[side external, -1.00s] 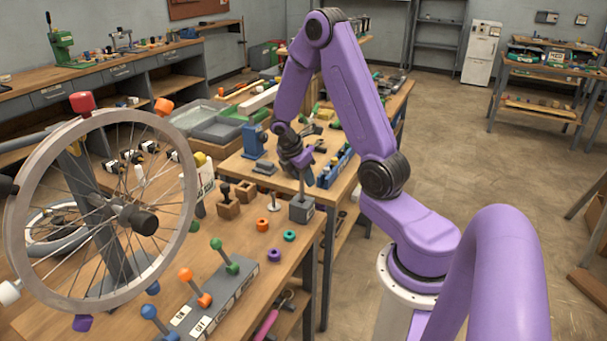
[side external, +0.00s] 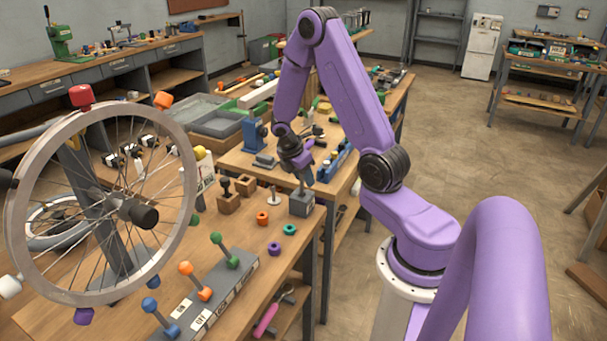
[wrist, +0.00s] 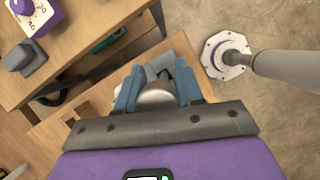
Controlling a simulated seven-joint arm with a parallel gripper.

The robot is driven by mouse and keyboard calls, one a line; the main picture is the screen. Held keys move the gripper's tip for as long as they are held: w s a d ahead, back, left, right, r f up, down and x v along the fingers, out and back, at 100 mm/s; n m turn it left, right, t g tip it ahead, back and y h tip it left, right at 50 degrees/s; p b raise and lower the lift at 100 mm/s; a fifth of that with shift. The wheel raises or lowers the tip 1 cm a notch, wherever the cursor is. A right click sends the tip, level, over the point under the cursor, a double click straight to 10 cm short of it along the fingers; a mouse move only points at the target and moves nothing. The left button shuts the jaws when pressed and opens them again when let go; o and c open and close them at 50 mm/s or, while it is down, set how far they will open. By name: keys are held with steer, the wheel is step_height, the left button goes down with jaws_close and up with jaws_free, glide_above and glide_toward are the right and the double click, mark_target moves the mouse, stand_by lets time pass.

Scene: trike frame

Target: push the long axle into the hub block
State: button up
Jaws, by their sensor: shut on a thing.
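The hub block (side external: 301,206) is a small grey block near the right edge of the wooden workbench in the side view. The long axle (side external: 302,182) is a thin grey rod standing about upright between my gripper (side external: 302,168) and the block's top. Its lower end meets the block's top; how deep it sits inside is hidden. In the wrist view, the blue fingers of my gripper (wrist: 157,92) close around a rounded metal end of the axle (wrist: 157,97).
Orange (side external: 262,218), teal (side external: 290,229) and purple (side external: 274,248) rings lie in front of the block. A metal pin (side external: 273,197) and a wooden block (side external: 228,204) stand to its left. A lever panel (side external: 212,308) and a spoked wheel (side external: 187,150) are nearer the camera.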

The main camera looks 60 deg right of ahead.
mark_target(303, 184)
steer(key=shift+f, duration=1.65)
steer(key=o, duration=1.2)
steer(key=shift+v, duration=8.75)
